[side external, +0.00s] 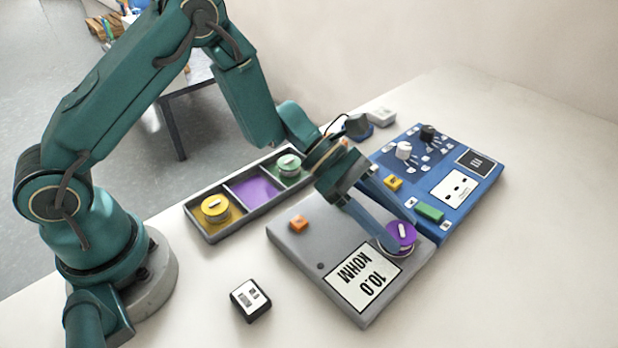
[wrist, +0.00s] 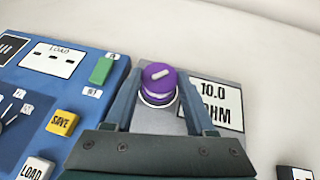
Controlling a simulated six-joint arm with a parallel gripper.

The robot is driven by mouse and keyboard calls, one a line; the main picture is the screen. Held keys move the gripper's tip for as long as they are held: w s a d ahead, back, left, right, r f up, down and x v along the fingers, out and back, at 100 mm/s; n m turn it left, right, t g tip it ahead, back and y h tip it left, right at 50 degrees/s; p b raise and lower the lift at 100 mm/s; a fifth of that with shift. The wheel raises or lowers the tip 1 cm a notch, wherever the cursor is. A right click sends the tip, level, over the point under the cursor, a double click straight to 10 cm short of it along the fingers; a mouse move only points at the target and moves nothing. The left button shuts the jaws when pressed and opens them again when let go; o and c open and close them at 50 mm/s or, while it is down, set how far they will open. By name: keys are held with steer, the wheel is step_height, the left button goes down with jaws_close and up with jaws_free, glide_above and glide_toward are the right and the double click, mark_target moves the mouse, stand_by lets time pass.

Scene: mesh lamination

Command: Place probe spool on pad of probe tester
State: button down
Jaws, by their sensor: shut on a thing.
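The purple probe spool (side external: 401,233) has a white bar on its top and stands upright at the right corner of the grey probe tester (side external: 318,228). It also shows in the wrist view (wrist: 158,78). My gripper (side external: 391,241) is shut on the spool, with one finger on each side of it. The pad under the spool is hidden, and I cannot tell whether the spool touches it. The tester's display (side external: 364,281) reads 10.0 KOHM, and an orange button (side external: 299,223) sits on its far left part.
A grey tray (side external: 205,228) holds a yellow spool (side external: 215,209) and a green spool (side external: 289,165), with its purple middle compartment (side external: 254,190) empty. A blue instrument (side external: 461,213) stands beside the tester. A small black box (side external: 250,300) lies in front. The right of the table is clear.

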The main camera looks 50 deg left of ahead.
steer(key=shift+c, duration=1.2)
jaws_free()
steer(key=shift+f, duration=0.1)
